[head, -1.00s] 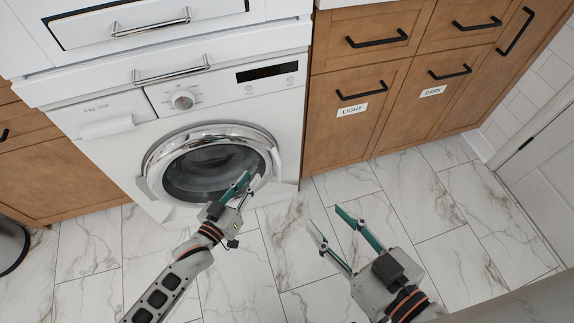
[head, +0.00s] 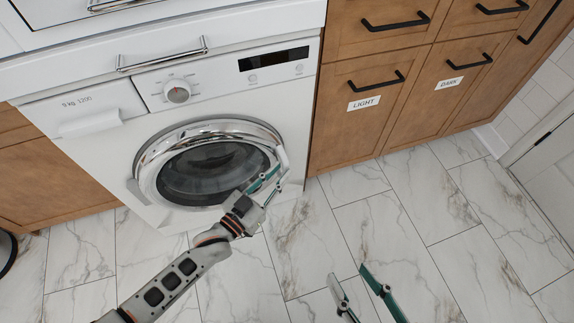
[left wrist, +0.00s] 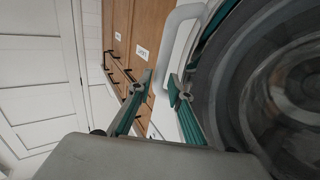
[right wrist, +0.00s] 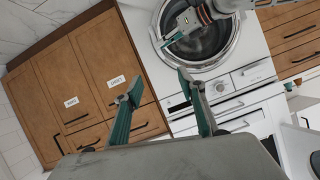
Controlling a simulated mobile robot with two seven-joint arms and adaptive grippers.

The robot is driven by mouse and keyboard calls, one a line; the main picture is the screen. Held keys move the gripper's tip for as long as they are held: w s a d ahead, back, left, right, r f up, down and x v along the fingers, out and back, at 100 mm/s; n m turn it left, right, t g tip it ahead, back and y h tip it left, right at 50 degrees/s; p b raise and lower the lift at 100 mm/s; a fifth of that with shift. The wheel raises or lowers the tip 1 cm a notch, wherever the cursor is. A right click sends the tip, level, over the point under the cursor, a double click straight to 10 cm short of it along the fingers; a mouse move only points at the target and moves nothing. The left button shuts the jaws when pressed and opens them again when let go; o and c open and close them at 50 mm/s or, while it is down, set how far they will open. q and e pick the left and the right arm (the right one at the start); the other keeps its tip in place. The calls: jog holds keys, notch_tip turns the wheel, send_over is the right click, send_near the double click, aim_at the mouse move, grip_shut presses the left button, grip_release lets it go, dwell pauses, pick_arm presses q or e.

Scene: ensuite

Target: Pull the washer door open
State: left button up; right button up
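The white washer (head: 225,98) stands against the cabinets, and its round chrome-rimmed door (head: 210,165) looks shut. A pale curved handle (head: 284,160) is on the door's right side; it shows in the left wrist view (left wrist: 178,30). My left gripper (head: 275,180) is at this handle. In the left wrist view its fingers (left wrist: 161,82) are apart, with the handle's lower part between their tips. I cannot tell whether they touch it. My right gripper (head: 350,273) is open and empty over the floor; its spread fingers (right wrist: 160,82) show in the right wrist view.
Wooden cabinets (head: 365,130) with black handles and LIGHT and DARK labels stand right of the washer. A white drawer with a chrome handle (head: 162,54) is above it. The marble floor (head: 400,215) in front is clear. A white door (head: 548,170) is at the far right.

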aim_at(284, 169)
pick_arm(q)
jog(key=shift+x, duration=1.1)
jog(key=shift+w+d+b, duration=0.3)
jog(key=shift+w+d, duration=0.1)
jog(key=shift+w, duration=0.05)
grip_shut()
jog(key=shift+s, duration=0.2)
